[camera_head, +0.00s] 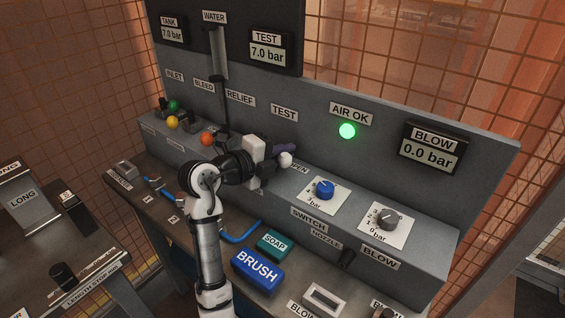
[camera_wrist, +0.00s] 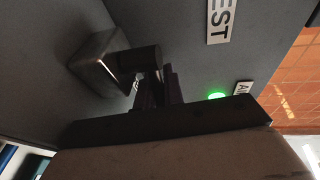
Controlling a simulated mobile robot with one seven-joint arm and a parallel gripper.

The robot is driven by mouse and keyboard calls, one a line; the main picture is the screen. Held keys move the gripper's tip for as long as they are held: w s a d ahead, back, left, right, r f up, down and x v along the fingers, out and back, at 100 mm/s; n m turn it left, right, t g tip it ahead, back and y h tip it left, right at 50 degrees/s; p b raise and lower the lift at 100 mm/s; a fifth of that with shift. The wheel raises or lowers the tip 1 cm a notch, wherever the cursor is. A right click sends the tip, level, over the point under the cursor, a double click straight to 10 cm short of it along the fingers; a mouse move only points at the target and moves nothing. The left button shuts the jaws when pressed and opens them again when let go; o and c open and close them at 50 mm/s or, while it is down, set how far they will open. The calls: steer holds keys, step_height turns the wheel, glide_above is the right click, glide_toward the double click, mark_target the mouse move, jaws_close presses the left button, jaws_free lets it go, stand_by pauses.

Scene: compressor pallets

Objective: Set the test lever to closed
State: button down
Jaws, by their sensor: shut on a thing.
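The test lever shows as a purple handle (camera_head: 285,148) below the TEST label (camera_head: 284,113) on the panel. My gripper (camera_head: 272,167) is at the lever, and my arm hides most of the valve. In the wrist view, the metal valve body (camera_wrist: 97,62) and its dark round stem (camera_wrist: 139,60) stand out from the grey panel. A dark purple part of the lever (camera_wrist: 157,93) lies at my gripper (camera_wrist: 160,100), which is shut on it. An OPEN label (camera_head: 299,167) is partly covered beside my gripper. The lever's exact angle is hard to tell.
The TEST display (camera_head: 268,50) reads 7.0 bar, and the BLOW display (camera_head: 431,148) reads 0.0 bar. The AIR OK lamp (camera_head: 347,131) glows green. A blue knob (camera_head: 324,189) and a grey knob (camera_head: 386,219) stand to the right.

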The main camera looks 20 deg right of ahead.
steer(key=shift+s+d+f+m+g, duration=0.15)
steer(key=shift+s+d+m+g, duration=0.15)
steer(key=shift+g, duration=0.1)
steer(key=c, duration=1.6)
jaws_free()
steer(key=shift+c, duration=0.2)
steer(key=shift+o, duration=0.7)
steer(key=shift+a, duration=0.35)
steer(key=b+v, duration=0.3)
steer(key=v, duration=1)
steer(key=shift+s+b, duration=0.25)
steer(key=shift+b, duration=0.05)
steer(key=shift+c, duration=0.3)
